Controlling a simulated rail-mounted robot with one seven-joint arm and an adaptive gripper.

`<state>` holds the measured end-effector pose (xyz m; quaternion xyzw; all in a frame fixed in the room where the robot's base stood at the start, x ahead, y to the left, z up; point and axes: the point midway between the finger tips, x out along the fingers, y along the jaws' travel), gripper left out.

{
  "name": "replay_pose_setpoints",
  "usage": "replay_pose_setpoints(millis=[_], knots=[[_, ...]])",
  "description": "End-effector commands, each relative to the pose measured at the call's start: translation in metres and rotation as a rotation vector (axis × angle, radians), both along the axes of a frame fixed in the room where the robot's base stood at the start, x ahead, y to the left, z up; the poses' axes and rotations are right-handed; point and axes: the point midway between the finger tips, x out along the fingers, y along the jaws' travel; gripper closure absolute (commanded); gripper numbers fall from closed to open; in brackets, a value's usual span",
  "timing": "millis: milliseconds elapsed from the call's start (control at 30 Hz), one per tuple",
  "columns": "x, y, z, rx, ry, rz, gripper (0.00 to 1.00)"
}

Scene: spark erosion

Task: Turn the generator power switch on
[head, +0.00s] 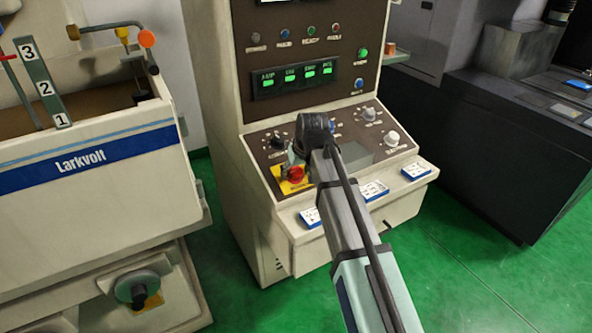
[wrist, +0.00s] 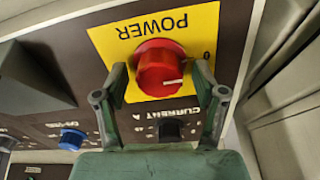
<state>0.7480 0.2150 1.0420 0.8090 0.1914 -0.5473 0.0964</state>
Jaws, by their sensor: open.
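The generator power switch is a red rotary knob (wrist: 162,68) on a yellow plate (wrist: 205,25) marked POWER, upside down in the wrist view. A pale line on the knob points right in that view. My gripper (wrist: 160,80) is open, with one green finger on either side of the knob's near part. I cannot tell whether the fingers touch it. In the head view the red knob (head: 293,174) shows at the lower left of the sloped panel, partly beside my arm. My fingers are mostly hidden there by my wrist.
The generator cabinet (head: 230,60) has green displays above the panel. A machine tank labelled Larkvolt (head: 80,205) stands left, and a dark cabinet (head: 480,140) right.

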Motion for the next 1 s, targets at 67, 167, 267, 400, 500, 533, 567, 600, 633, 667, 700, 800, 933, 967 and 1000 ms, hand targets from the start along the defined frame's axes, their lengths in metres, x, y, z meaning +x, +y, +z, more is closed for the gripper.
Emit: replay_pose_setpoints(millis=[67,167,267,400,500,533,567,600,633,667,700,800,933,967,1000], knots=[[0.0003,0.0002,-0.0006,0.0,0.0,0.0,0.3],[0.0002,0.0001,-0.0006,0.0,0.0,0.0,0.3],[0.0002,0.0001,-0.0006,0.0,0.0,0.0,0.37],[0.0001,0.0001,-0.0007,0.0,0.0,0.0,0.86],[0.0001,0.0001,-0.0007,0.0,0.0,0.0,0.9],[0.0001,0.0001,-0.0007,0.0,0.0,0.0,0.9],[0.0001,0.0001,-0.0007,0.0,0.0,0.0,0.9],[0.0001,0.0001,-0.0008,0.0,0.001,-0.001,0.9],[0.0001,0.0002,-0.0008,0.001,0.002,-0.003,0.9],[0.0001,0.0002,-0.0008,0.001,0.002,-0.005,0.9],[0.0001,0.0002,-0.0008,0.003,0.003,-0.008,0.9],[0.0001,0.0002,-0.0008,0.009,0.007,-0.028,0.9],[0.0003,0.0002,-0.0007,0.024,0.016,-0.076,0.9],[0.0003,0.0002,-0.0007,0.028,0.019,-0.092,0.9],[0.0004,0.0001,-0.0008,0.035,0.024,-0.113,0.9]])
